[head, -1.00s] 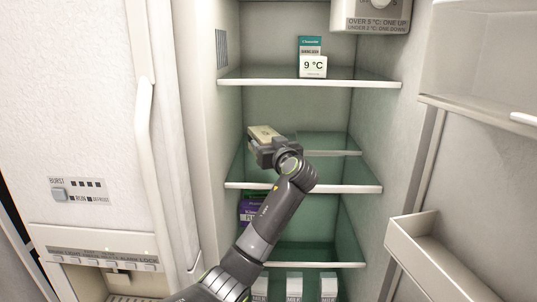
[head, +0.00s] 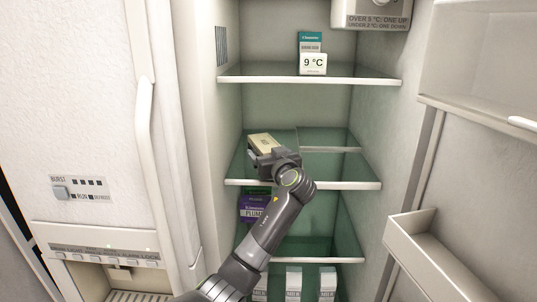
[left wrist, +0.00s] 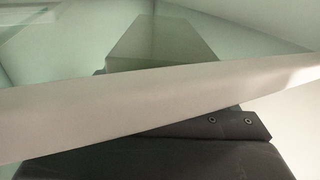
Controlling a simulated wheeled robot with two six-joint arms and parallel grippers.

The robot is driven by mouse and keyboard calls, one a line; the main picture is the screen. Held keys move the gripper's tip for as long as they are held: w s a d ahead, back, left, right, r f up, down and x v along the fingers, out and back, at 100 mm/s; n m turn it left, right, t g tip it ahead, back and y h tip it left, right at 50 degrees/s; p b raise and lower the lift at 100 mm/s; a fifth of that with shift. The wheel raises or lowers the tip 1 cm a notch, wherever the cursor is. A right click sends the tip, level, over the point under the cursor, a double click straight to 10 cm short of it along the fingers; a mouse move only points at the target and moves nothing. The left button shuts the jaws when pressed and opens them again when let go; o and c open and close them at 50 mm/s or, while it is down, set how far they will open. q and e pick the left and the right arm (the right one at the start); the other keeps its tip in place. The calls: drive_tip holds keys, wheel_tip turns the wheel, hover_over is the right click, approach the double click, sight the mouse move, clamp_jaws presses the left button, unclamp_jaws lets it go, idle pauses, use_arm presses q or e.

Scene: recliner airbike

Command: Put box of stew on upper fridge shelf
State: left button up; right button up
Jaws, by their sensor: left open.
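The beige-topped box (head: 264,142), which I take for the stew box, is at the left of the middle fridge shelf (head: 335,184). My left gripper (head: 267,157) is open at the box's near side, just over this shelf's front edge. The gripper hides the box's lower part, so I cannot tell whether the fingers touch it. In the left wrist view, the pale shelf edge (left wrist: 120,97) crosses in front of the dark gripper, and a blocky shape, likely the box (left wrist: 165,38), shows through the glass. My right gripper is not in view.
Below are a purple carton (head: 253,207) and several milk cartons (head: 294,281). The open door's bin (head: 430,260) is at right. The middle shelf's right side is clear.

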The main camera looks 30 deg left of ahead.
use_arm(q)
drive_tip(key=b+v, duration=0.4)
drive_tip(key=v, duration=0.8)
